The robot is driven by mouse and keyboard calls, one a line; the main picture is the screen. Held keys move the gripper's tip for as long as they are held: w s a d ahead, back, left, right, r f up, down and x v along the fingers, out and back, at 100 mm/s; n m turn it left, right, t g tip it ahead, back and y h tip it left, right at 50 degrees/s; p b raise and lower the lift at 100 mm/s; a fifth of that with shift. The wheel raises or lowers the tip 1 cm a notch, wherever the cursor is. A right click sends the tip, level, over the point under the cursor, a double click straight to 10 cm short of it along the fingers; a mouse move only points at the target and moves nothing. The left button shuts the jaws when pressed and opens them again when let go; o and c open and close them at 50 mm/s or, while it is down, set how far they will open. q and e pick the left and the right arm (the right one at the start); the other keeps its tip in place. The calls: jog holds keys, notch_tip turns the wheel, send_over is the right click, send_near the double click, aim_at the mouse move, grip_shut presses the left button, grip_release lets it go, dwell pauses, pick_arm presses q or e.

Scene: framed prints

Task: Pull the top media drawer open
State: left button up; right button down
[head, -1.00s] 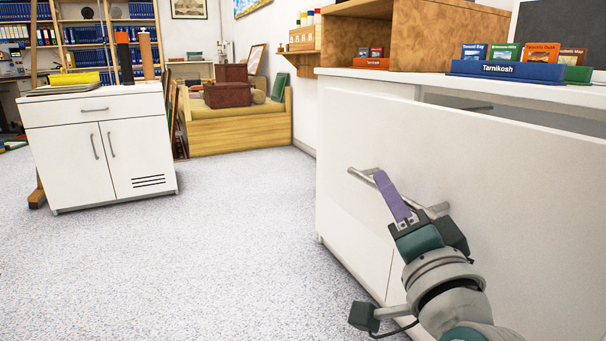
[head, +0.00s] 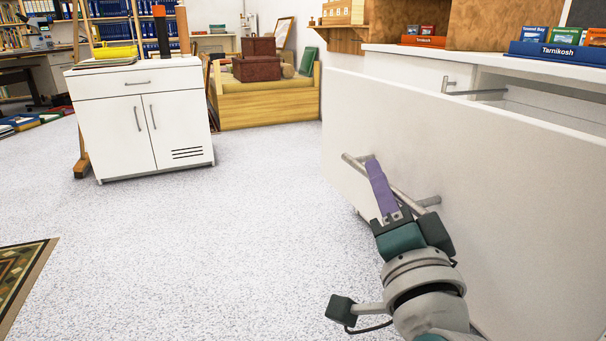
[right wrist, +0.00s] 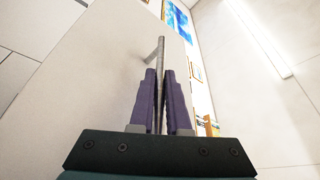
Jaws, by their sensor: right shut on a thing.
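The top media drawer (head: 455,150) has a wide white front with a metal bar handle (head: 405,197). The drawer stands out from the white cabinet, with a gap behind its front at the top right of the head view. My right gripper (head: 374,168) is shut on the handle, its purple fingers on the bar. In the right wrist view the handle (right wrist: 161,55) runs between the two purple fingers (right wrist: 160,85), and the drawer front (right wrist: 110,70) is beside them. My left gripper is not in view.
A white cabinet (head: 143,125) stands at the left, with a wooden bench (head: 265,108) behind it. A patterned rug (head: 20,280) lies at the lower left. Card racks (head: 560,52) stand on the counter. The speckled floor (head: 230,240) between is clear.

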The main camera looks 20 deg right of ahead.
jog(key=c, duration=0.9)
grip_release()
jog(key=shift+s, duration=0.25)
jog(key=p+v, duration=0.2)
jog(key=v, duration=0.7)
jog(key=shift+s+a+f, duration=0.1)
jog(key=shift+s, duration=0.15)
jog(key=shift+p, duration=0.3)
